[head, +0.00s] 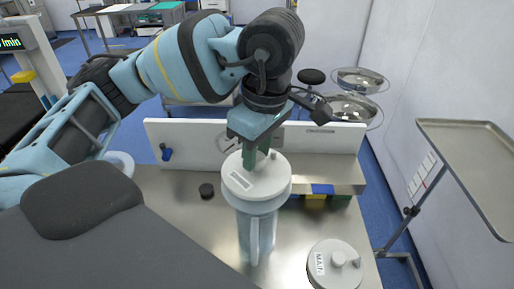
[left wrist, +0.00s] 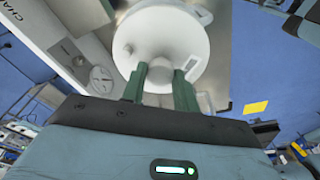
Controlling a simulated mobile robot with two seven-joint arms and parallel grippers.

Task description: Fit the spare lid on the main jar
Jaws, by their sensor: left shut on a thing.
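My left gripper (head: 262,160) points down and is shut on the knob of a white round lid (head: 270,182) with a small label. The lid is over the top of a pale translucent jar (head: 257,225) with an upright handle-like strip at its front. I cannot tell whether the lid is seated or just above the rim. In the left wrist view, the green fingers (left wrist: 160,82) grip the knob and the white lid (left wrist: 160,40) fills the upper middle. A second white lid (head: 348,261), labelled "MAIN", is at front right; what is under it is mostly hidden. My right gripper is not in view.
A white panel (head: 185,135) stands along the back, with coloured blocks (head: 318,201) at back right. A raised tray (head: 470,160) stands off to the right.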

